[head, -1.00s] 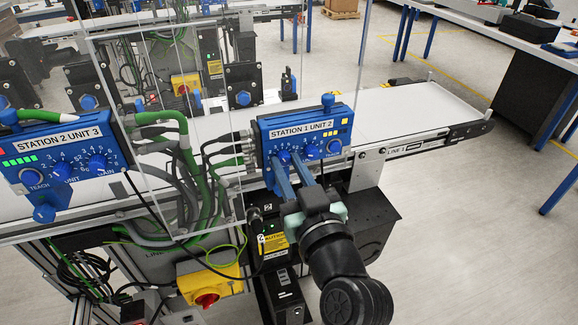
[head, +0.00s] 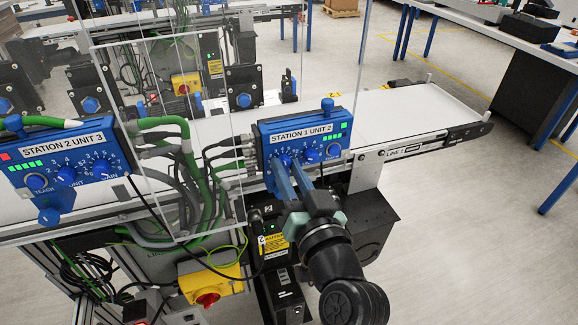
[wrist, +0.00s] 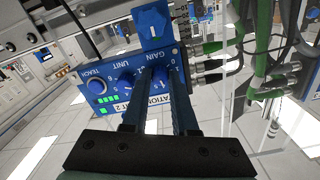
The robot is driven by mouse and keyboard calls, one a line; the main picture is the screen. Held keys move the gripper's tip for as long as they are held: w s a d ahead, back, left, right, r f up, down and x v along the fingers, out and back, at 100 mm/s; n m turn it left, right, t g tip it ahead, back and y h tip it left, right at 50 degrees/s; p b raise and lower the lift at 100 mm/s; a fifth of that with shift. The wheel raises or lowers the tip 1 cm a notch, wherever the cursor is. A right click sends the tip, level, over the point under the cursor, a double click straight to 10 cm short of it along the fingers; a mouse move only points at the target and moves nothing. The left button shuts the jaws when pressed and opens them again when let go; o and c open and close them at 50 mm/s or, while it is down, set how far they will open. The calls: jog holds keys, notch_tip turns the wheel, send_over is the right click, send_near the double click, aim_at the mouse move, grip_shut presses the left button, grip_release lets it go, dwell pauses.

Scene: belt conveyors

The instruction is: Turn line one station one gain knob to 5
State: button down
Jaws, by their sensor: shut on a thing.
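The blue station 1 control box (head: 268,134), labelled "STATION 1 UNIT 2", stands at the front edge of the line 1 conveyor. Its gain knob (head: 284,159) is the leftmost of three in the head view. My gripper (head: 290,164) reaches up from below, its two blue fingers shut on this knob. In the wrist view the box (wrist: 112,84) appears upside down, with the gain knob (wrist: 160,84) between my fingers (wrist: 157,88). The fingers partly hide the knob and its scale, so I cannot read its setting. Green lights (head: 333,138) show on the box.
The similar station 2 box (head: 112,135) stands at left. A clear panel (head: 145,60) and several green and black cables (head: 190,190) lie between the boxes. A yellow and red switch (head: 208,290) sits below. The conveyor belt (head: 400,100) is clear at right.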

jog(key=m+p, duration=0.2)
jog(key=m, duration=0.2)
jog(key=shift+r+m, duration=0.1)
jog(key=shift+m, duration=0.2)
jog(key=shift+m+p, duration=0.7)
jog(key=shift+m, duration=0.9)
jog(key=c, duration=0.7)
grip_release()
jog(key=shift+s, duration=0.1)
jog(key=b+v, duration=0.2)
jog(key=v, duration=1)
jog(key=shift+s+d+b, duration=0.15)
jog(key=shift+s+b, duration=0.2)
jog(key=shift+s, duration=0.05)
